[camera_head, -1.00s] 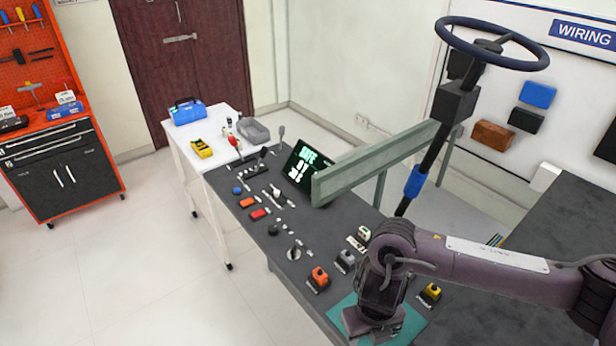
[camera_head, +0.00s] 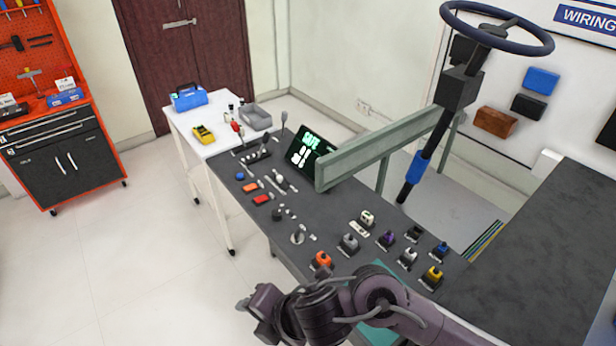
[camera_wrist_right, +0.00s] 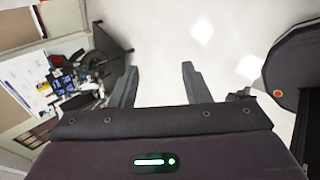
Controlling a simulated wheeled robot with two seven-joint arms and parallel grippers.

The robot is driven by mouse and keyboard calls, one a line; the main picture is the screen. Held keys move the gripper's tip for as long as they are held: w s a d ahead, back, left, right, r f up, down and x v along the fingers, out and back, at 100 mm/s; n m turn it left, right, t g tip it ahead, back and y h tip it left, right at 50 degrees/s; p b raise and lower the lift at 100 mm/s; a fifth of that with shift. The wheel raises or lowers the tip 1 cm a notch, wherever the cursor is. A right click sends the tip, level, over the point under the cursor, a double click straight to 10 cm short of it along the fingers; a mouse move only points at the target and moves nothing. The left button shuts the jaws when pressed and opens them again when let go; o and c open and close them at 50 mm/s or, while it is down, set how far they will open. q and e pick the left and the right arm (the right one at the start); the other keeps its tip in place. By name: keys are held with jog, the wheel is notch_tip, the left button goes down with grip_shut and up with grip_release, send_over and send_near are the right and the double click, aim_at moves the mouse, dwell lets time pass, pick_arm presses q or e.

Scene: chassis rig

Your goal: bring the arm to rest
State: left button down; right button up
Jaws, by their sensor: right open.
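My right arm (camera_head: 385,300) comes in from the lower right of the head view, folded over the near edge of the dark control table (camera_head: 330,225). Its right gripper (camera_head: 252,312) is at the arm's left end, off the table's near side above the floor. In the right wrist view the gripper (camera_wrist_right: 158,85) shows two fingers spread apart. Nothing is between them, only pale floor behind. My left gripper is in neither view.
Several switches and knobs, such as an orange one (camera_head: 321,261) and a yellow one (camera_head: 432,276), stand on the table near the arm. A teal mat (camera_head: 378,335) lies partly under it. A steering wheel (camera_head: 497,27) on a column rises behind. Floor at left is clear.

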jog(key=w+d+r+m+t+h, duration=0.35)
jog(key=d+m, duration=0.65)
jog(key=m, duration=0.6)
jog(key=s+d+f+m+g+h, duration=0.25)
jog(key=s+d+m, duration=0.3)
jog(key=d, duration=0.35)
jog(key=s+d+f+m+g+h, duration=0.1)
jog(key=s+d+f+m, duration=0.3)
jog(key=d+m, duration=0.45)
notch_tip(320, 180, down, 37)
jog(key=s+d+n+g+b, duration=0.2)
jog(key=b, duration=0.4)
jog(key=s+d+f+g+b, duration=0.1)
jog(key=s+d+f+b, duration=0.2)
jog(key=s+f, duration=1.6)
jog(key=shift+f+h+b, duration=0.3)
jog(key=shift+f+b, duration=0.3)
jog(key=shift+f, duration=0.35)
